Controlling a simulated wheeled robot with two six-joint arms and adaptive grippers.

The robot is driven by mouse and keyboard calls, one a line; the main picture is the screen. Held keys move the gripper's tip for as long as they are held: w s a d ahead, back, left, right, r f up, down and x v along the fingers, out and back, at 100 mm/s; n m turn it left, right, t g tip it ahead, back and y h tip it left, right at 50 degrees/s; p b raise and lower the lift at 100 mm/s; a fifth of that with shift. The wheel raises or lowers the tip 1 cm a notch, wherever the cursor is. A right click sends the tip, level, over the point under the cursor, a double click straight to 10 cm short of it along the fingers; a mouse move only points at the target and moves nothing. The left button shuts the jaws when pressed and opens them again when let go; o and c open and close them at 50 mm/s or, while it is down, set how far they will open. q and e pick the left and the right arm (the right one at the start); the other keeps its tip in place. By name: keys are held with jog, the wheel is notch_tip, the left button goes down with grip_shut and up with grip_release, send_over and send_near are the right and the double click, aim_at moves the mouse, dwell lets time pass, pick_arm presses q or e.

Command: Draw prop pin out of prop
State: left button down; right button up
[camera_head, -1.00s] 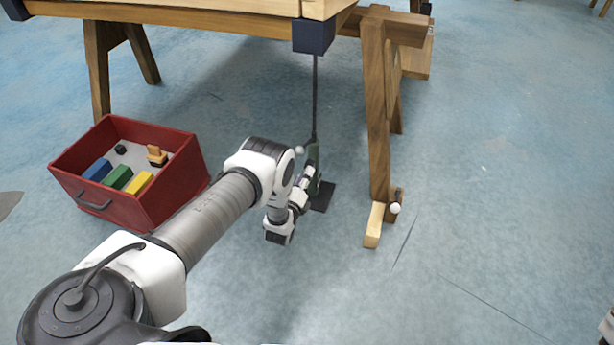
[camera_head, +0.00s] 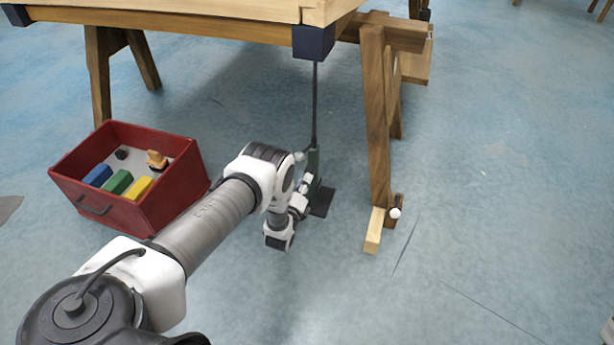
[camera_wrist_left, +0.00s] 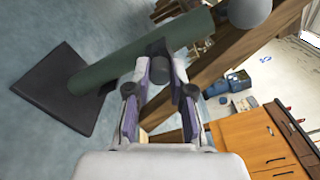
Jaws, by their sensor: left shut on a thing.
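The prop (camera_head: 314,158) is a green tube on a dark square foot plate, with a thin dark rod (camera_head: 315,100) rising to the blue corner of the wooden frame. In the left wrist view the green tube (camera_wrist_left: 110,65) lies slanted, with a black collar and a grey ball (camera_wrist_left: 248,12) near its end. My left gripper (camera_head: 307,180) is at the prop's left side. In the wrist view its fingers (camera_wrist_left: 165,82) are shut on a small grey piece beside the collar, which appears to be the prop pin (camera_wrist_left: 179,70). The pin's far end is hidden. My right gripper is not in view.
A red bin (camera_head: 160,205) with coloured blocks stands left of my arm. A wooden trestle leg (camera_head: 375,120) with a pale wood foot block (camera_head: 374,230) stands right of the prop. The wooden frame (camera_head: 210,30) overhangs above.

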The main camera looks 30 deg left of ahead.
pick_arm(q)
jog(key=shift+s+d+p, duration=0.1)
jog(key=shift+s+p, duration=0.2)
jog(key=shift+s, duration=0.1)
jog(key=p+v, duration=0.2)
jog(key=v, duration=0.1)
jog(key=shift+s, duration=0.3)
dwell(0.3)
